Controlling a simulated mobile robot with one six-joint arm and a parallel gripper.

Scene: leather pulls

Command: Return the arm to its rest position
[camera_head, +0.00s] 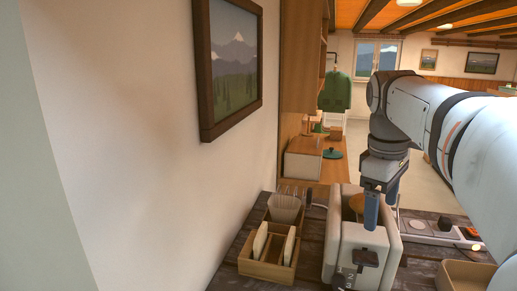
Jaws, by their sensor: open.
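My arm (452,121) reaches in from the right edge of the head view. My gripper (381,206) hangs from its end, pointing down, with two blue fingers spread apart and nothing seen between them. It is above or in front of the right side of a white toaster (352,246); I cannot tell whether it touches it. A brown slice (356,203) shows at the toaster's top, partly beside the gripper.
The toaster stands on a dark wooden counter (226,272). Left of it are a wooden rack (262,270) with pale slices and a cup (284,209). Right are a power strip (420,229) and a wooden tray (463,274). A wall with a framed picture (233,62) bounds the left.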

